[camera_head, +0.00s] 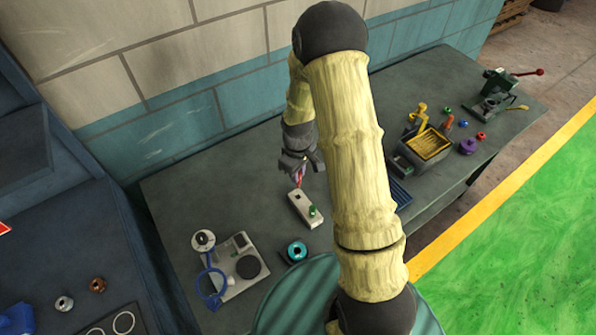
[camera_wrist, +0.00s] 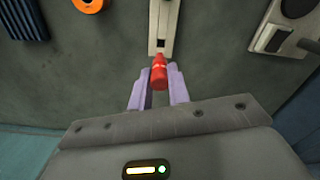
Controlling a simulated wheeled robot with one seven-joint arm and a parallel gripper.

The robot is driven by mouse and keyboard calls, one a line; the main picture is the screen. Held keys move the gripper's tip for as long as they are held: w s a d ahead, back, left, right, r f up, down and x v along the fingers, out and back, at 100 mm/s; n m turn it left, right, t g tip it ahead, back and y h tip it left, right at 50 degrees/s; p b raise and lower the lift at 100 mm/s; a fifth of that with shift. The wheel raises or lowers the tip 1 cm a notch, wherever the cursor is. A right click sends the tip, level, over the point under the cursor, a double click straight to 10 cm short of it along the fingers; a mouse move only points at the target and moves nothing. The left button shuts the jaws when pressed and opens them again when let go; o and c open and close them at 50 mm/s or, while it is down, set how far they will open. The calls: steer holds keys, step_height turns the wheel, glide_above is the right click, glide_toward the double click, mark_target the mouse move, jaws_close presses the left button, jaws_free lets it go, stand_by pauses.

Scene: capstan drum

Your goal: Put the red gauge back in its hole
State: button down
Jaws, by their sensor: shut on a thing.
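My gripper (camera_wrist: 158,88) is shut on the red gauge (camera_wrist: 158,72), which stands out between the two pale purple fingertips in the wrist view. In the head view the gauge (camera_head: 299,178) is a small red piece under my gripper (camera_head: 298,168), just above the far end of a pale grey block (camera_head: 303,206). A green gauge (camera_head: 312,210) stands at the block's near end. In the wrist view the block (camera_wrist: 163,22) lies just beyond the gauge's tip, with a dark square hole (camera_wrist: 160,43) near its end. The gauge appears apart from the hole; its lower end is hard to make out.
A grey device with a black disc (camera_head: 247,266) and a teal ring (camera_head: 296,251) lie left and in front of the block. A yellow-filled bin (camera_head: 428,145) and a green vise (camera_head: 497,90) stand to the right. The tiled wall is behind.

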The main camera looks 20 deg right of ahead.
steer(key=shift+s+a+f+b, duration=0.1)
steer(key=shift+f+b, duration=0.2)
steer(key=shift+f, duration=0.15)
steer(key=shift+s+a+f+b, duration=0.1)
steer(key=shift+f+b, duration=0.15)
steer(key=shift+f, duration=0.2)
steer(key=shift+d+f+b, duration=0.25)
steer(key=shift+f+b, duration=0.1)
steer(key=shift+f, duration=0.2)
steer(key=shift+a, duration=0.1)
steer(key=shift+w, duration=0.1)
steer(key=shift+f+b, duration=1.7)
steer(key=shift+f, duration=0.7)
stand_by(2.4)
stand_by(0.4)
steer(key=c, duration=1.3)
jaws_free()
steer(key=shift+o, duration=0.2)
steer(key=shift+r, duration=0.15)
